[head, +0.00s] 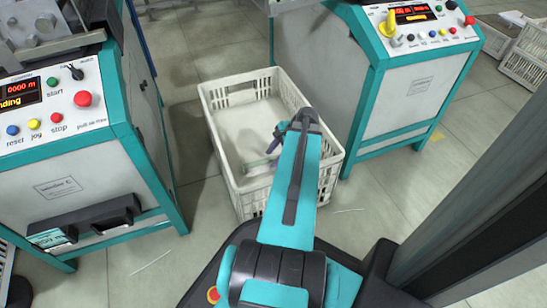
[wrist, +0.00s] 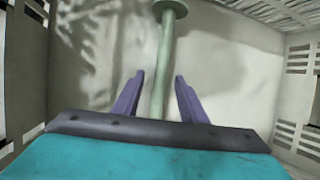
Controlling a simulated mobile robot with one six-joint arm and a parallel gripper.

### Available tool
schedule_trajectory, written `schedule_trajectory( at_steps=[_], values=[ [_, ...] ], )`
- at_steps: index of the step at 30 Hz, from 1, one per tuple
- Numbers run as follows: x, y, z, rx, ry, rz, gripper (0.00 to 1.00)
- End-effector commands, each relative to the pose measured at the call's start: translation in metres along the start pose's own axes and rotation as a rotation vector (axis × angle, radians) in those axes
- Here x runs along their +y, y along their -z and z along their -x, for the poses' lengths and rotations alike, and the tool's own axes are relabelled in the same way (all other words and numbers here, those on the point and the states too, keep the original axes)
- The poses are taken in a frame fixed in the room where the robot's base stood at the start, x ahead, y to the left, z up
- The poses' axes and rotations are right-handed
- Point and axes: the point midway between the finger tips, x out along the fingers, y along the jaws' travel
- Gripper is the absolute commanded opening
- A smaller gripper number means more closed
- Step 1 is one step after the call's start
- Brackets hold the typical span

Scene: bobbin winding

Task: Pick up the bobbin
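The bobbin is pale green, with a long thin shaft (wrist: 164,50) and a round flange at its far end in the wrist view. It lies inside the white crate (head: 221,150), and a small part of it (head: 258,163) shows in the head view beside my gripper. My gripper (wrist: 159,75) has two purple fingers, spread apart, one on each side of the shaft, with gaps visible. It reaches down into the crate. The bobbin's near end is hidden behind my gripper's body. I cannot tell how far the shaft is below the fingertips.
The crate's slotted walls stand around my gripper on several sides. A teal and grey machine with buttons (head: 62,188) is at the left. Another such machine (head: 415,90) is at the right, close to the crate. More crates (head: 528,55) are at the far right. Floor is free between them.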

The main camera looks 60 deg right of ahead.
Motion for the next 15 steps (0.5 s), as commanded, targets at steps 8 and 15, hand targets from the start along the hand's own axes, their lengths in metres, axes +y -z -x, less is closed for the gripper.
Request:
schedule_trajectory(
  at_steps=[8, 15],
  values=[
    [0.0002, -0.0001, -0.0108, 0.0, 0.0, -0.001, 0.38],
    [0.0002, -0.0002, -0.0104, 0.0, 0.0, -0.001, 0.38]
  ],
)
